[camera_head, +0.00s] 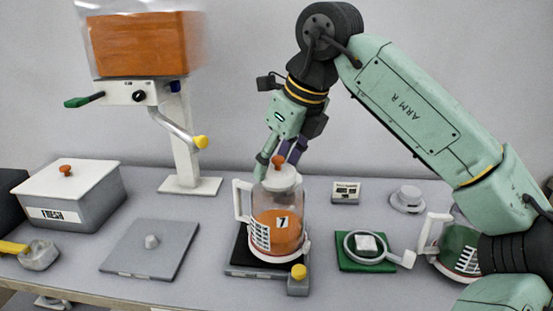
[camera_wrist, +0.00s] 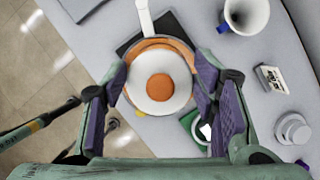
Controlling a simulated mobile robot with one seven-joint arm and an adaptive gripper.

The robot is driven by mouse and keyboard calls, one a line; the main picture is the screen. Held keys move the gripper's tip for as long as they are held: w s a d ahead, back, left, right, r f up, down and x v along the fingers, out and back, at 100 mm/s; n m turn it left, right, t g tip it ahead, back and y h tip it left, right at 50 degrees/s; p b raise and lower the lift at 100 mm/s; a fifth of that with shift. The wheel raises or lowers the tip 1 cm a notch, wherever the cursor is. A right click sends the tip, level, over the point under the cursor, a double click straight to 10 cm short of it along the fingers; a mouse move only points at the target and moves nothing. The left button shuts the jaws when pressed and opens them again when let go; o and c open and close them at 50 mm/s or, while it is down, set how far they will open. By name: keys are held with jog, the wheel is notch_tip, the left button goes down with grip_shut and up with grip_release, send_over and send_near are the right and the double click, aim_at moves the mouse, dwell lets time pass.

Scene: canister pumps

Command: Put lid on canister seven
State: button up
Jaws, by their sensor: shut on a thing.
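Canister seven (camera_head: 277,232) is clear, with orange contents, a "7" label and a white handle. It stands upright on a black pad (camera_head: 240,252). The white lid (camera_head: 281,180) with its orange knob is at the canister's mouth. In the wrist view the lid (camera_wrist: 143,98) sits between my finger pads, with an orange crescent of contents showing past its upper edge. I cannot tell whether it rests on the rim or is just above it.
A yellow-knobbed block (camera_head: 298,280) is at the pad's front. To the right are a green pad (camera_head: 350,264) with a white-handled ring and a green-filled canister (camera_head: 452,246), partly behind my arm. A grey plate (camera_head: 150,255), a "FRESH" box (camera_head: 75,195) and a dispenser stand (camera_head: 180,150) are left.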

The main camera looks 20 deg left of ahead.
dwell(0.4)
jog(key=o, duration=1)
jog(key=shift+c, duration=0.2)
jog(key=shift+o, duration=0.3)
jog(key=o, duration=0.4)
jog(key=shift+r+p, duration=3.05)
jog(key=shift+r, duration=0.5)
jog(key=shift+c, duration=0.5)
